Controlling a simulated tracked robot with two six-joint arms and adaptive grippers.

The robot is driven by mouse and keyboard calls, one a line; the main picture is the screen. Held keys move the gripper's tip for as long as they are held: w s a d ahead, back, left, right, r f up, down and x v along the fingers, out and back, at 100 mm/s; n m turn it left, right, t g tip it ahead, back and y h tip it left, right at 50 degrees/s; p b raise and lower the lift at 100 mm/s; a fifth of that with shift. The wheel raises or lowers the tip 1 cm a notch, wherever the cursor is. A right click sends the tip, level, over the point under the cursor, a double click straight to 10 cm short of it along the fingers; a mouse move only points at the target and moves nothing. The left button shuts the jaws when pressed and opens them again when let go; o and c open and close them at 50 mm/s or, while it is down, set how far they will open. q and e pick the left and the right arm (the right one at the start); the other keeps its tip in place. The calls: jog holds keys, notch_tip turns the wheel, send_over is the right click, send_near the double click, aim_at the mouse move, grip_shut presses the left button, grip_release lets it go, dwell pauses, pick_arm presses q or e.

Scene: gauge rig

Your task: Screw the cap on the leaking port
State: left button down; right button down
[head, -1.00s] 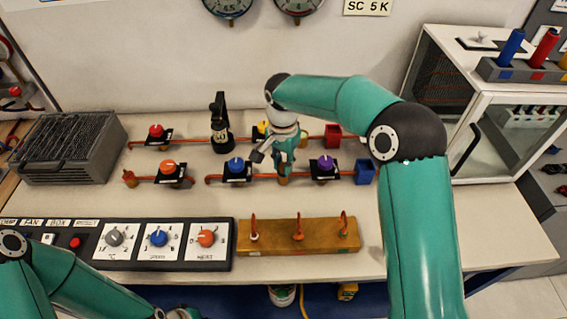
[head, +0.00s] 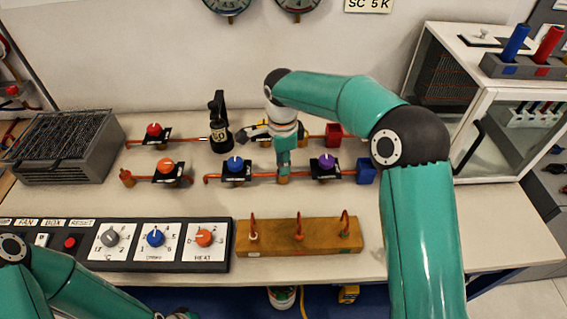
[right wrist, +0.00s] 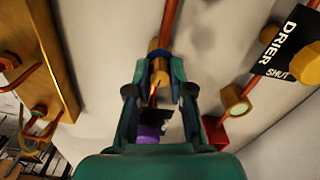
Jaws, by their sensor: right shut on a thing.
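My right gripper (head: 283,171) points down at the lower pipe run (head: 260,177), between the blue-knobbed valve (head: 235,165) and the purple-knobbed valve (head: 324,163). A brass cap (head: 283,180) shows just under its fingertips. In the right wrist view, the fingers (right wrist: 156,88) are closed around the brass cap (right wrist: 158,72), in line with a brass fitting (right wrist: 158,46) on the copper pipe. How far the cap sits on the port is hidden. No leak can be made out.
The upper pipe run carries a red-knobbed valve (head: 154,131) and a red box (head: 333,134).

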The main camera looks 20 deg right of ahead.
jog(key=shift+w+a+r+m, duration=0.15)
jog(key=shift+a+m, duration=0.1)
jog(key=shift+m, duration=0.85)
jog(key=shift+m+b, duration=0.35)
jog(key=shift+m, duration=0.95)
jog(key=c, duration=1.2)
grip_release()
jog(key=shift+a, duration=0.1)
jog(key=o, duration=0.6)
jog(key=shift+d, duration=0.2)
jog(key=shift+c, duration=0.2)
notch_tip(320, 180, up, 12)
jog(key=shift+f, duration=0.25)
